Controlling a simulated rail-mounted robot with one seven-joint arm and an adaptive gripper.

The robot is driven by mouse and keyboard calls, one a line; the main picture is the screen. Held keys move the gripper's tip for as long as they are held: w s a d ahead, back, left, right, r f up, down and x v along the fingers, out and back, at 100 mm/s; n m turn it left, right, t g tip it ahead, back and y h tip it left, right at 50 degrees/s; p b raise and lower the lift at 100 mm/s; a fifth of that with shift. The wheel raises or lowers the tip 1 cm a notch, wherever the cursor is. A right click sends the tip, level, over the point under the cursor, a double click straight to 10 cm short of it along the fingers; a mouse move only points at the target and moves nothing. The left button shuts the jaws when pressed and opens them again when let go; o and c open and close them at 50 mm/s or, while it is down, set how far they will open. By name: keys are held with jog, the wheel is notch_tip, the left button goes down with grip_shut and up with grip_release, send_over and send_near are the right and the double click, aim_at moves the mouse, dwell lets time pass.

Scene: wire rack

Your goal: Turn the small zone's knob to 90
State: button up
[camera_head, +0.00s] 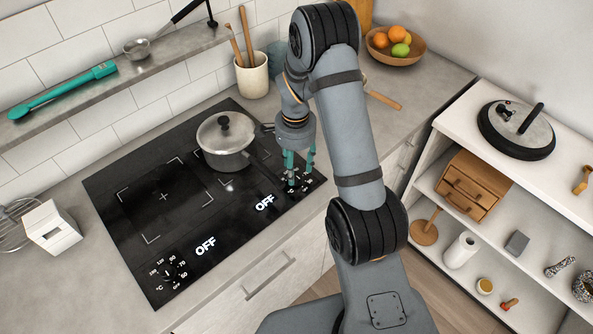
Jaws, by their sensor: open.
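The black cooktop (130,240) has two zones, one bare with corner marks and one under a grey pot (225,155). The left knob (168,272) has a printed dial with numbers around it. The dial of the right knob (292,189) is at the cooktop's right end; the knob itself is mostly hidden by my gripper. Both displays, the left one (205,246) and the right one (264,203), read OFF. My gripper (300,176) is open and points down, its teal fingers over the right dial. I cannot tell whether they touch the knob.
The lidded pot stands close to the left of my gripper. A utensil crock (252,76) and a fruit bowl (396,46) stand behind. A white timer-like box (51,227) is at the left. A shelf unit (455,130) with several items stands to the right.

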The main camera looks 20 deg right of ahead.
aim_at(296, 178)
jog(key=shift+f, duration=1.45)
jog(key=shift+c, duration=0.7)
jog(key=c, duration=1)
